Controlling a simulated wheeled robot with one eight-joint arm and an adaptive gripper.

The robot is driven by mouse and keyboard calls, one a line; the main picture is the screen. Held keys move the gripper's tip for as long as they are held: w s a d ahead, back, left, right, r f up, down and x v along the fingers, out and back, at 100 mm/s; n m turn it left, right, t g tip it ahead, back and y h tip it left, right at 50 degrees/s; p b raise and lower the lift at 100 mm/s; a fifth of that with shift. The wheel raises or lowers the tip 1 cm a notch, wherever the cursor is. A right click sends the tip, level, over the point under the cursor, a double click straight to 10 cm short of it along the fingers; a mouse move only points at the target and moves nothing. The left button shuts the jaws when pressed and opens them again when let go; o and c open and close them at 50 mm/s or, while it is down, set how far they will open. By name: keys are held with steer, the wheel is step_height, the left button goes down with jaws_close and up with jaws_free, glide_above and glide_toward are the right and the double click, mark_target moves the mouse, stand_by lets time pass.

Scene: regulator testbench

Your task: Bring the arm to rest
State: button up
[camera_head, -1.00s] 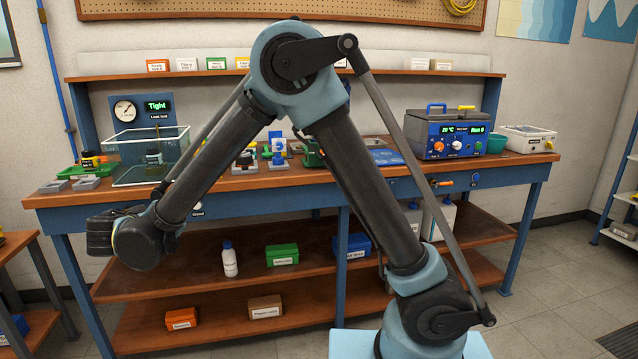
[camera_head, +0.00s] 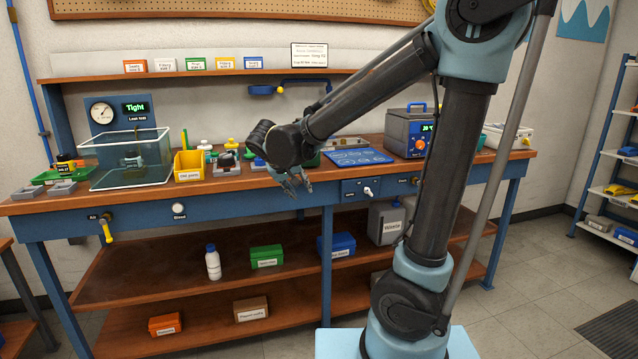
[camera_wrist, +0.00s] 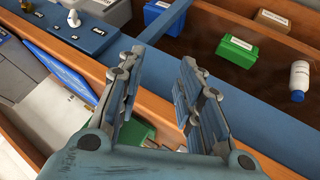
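My gripper (camera_head: 294,186) hangs at the end of my arm, in front of the workbench's front edge in the head view. In the wrist view my gripper (camera_wrist: 160,85) shows two fingers apart with a clear gap and nothing between them. My arm is bent, with its elbow high at the upper right of the head view and the forearm sloping down to the left. The workbench (camera_head: 350,184) lies behind and beside the gripper. The gripper appears apart from the bench.
On the bench stand a clear tank (camera_head: 130,160) with a "Tight" display, a yellow bin (camera_head: 188,165), a blue mat (camera_head: 357,157) and a grey-blue bath unit (camera_head: 405,130). The lower shelf holds a white bottle (camera_head: 212,262), a green box (camera_head: 267,256) and a blue box (camera_head: 337,245).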

steer(key=s+d+f+g, duration=0.1)
steer(key=s+d, duration=0.2)
steer(key=d, duration=0.3)
steer(key=s+d+f+m+g, duration=0.1)
steer(key=s+d, duration=0.2)
steer(key=d, duration=0.4)
steer(key=s+d+f+g, duration=0.2)
steer(key=s+d, duration=0.1)
steer(key=d, duration=0.3)
steer(key=s+d+f+y, duration=0.1)
steer(key=s+d+f, duration=0.1)
steer(key=s, duration=0.2)
steer(key=s+d+f+m+y, duration=0.1)
steer(key=s+d+f, duration=0.1)
steer(key=s, duration=0.3)
steer(key=s+d+f+g+y, duration=0.1)
steer(key=s+d+f, duration=0.1)
steer(key=s+f, duration=0.2)
steer(key=shift+s+d+y, duration=0.25)
steer(key=shift+s+y, duration=0.05)
steer(key=shift+s, duration=0.3)
